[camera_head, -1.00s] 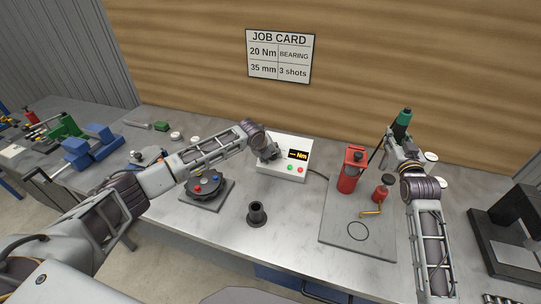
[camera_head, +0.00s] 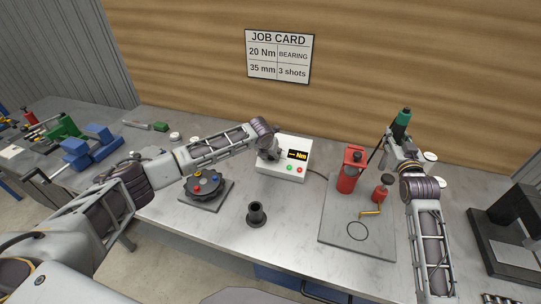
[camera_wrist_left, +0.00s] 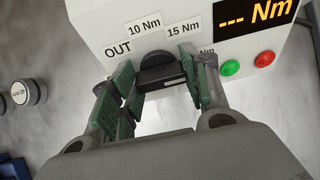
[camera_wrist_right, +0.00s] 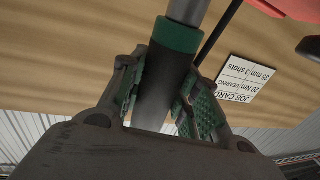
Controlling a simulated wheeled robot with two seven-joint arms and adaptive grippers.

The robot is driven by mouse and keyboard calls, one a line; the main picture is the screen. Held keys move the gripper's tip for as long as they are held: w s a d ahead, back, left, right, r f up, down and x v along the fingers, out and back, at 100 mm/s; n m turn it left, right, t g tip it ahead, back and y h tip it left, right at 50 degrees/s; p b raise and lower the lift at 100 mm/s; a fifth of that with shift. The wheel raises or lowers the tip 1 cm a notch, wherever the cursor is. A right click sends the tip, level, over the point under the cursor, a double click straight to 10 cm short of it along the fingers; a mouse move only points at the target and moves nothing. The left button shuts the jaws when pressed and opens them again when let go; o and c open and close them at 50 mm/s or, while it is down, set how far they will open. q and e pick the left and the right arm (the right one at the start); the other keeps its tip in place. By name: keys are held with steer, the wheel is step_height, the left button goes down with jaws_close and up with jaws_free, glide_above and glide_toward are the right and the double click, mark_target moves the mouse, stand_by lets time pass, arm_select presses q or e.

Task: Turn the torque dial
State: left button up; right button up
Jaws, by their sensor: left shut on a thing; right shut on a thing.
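The torque controller is a white box (camera_head: 281,170) at the back middle of the bench. Its display (camera_wrist_left: 255,12) reads "--- Nm". Its black dial (camera_wrist_left: 160,70) shows in the left wrist view, with labels OUT, 10 Nm and 15 Nm around it; a further label is partly hidden by a finger. My left gripper (camera_head: 268,157) is shut on the dial, with a green-padded finger on either side in the left wrist view (camera_wrist_left: 158,85). My right gripper (camera_wrist_right: 160,95) is shut on a green and black tool (camera_wrist_right: 178,45), held upright at the right of the bench (camera_head: 402,121).
A job card (camera_head: 279,56) on the wall reads 20 Nm. A round turret with coloured knobs (camera_head: 206,188) sits below my left arm. A black cup (camera_head: 256,214) stands in front of the box. A red tool (camera_head: 351,170) stands on a grey plate (camera_head: 345,245) at the right.

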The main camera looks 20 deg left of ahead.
steer(key=shift+r, duration=0.1)
arm_select(q)
steer(key=o, duration=1)
steer(key=shift+s+r, duration=0.1)
steer(key=shift+r, duration=0.1)
steer(key=shift+v, duration=5.75)
